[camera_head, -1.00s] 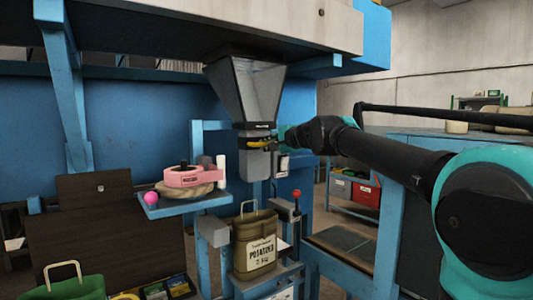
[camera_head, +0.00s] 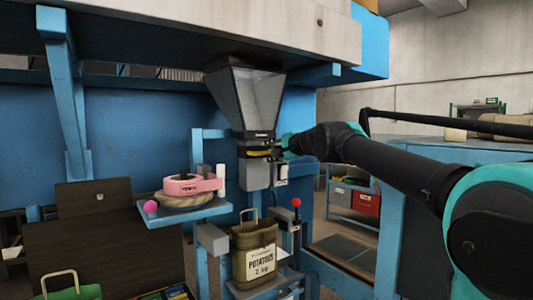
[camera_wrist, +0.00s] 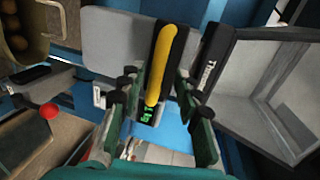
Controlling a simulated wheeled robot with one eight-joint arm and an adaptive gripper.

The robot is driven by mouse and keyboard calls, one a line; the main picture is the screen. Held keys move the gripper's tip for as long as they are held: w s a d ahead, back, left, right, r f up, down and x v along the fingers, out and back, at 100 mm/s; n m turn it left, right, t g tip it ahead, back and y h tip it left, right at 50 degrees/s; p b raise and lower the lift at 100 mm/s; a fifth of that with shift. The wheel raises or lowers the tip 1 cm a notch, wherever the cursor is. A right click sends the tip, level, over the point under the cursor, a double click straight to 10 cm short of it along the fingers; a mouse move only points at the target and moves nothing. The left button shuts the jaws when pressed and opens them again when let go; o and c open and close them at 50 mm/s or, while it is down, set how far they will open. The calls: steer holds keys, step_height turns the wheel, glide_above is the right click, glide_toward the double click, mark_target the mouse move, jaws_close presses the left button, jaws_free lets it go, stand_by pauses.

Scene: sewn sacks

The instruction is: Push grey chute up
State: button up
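The grey chute (camera_head: 254,174) is a box-like piece hanging under the large metal hopper (camera_head: 246,97). It also shows as a grey face in the wrist view (camera_wrist: 110,42). A dark block with a yellow bar (camera_wrist: 165,62) lies between the chute and the black hopper collar (camera_wrist: 210,62). My gripper (camera_head: 286,148) is at the right side of this block. In the wrist view my gripper (camera_wrist: 156,80) has its fingers apart, one either side of the yellow bar's lower end. Whether they touch the block I cannot tell.
A potato sack (camera_head: 254,254) stands open below the chute. A red-knobbed lever (camera_head: 296,203) is right of it. A blue shelf (camera_head: 187,213) with a pink ring (camera_head: 193,186) is at left. A green digital display (camera_wrist: 147,113) lies between my fingers.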

steer(key=v, duration=1)
steer(key=s+d+f+n+g+h, duration=0.1)
steer(key=s+f+n+g+h, duration=0.15)
steer(key=f, duration=1.35)
steer(key=s+d+f+n+g+h, duration=0.15)
steer(key=s+f+n, duration=0.25)
steer(key=f, duration=1.2)
steer(key=s+d+f+n+g+h, duration=0.2)
steer(key=s+d+f, duration=0.3)
steer(key=s+f, duration=0.3)
steer(key=s+d+f+n+g+h, duration=0.2)
steer(key=s+d+f, duration=0.4)
steer(key=f, duration=0.9)
steer(key=s+h, duration=0.1)
steer(key=s, duration=0.2)
steer(key=shift+f, duration=0.3)
steer(key=shift+d, duration=0.1)
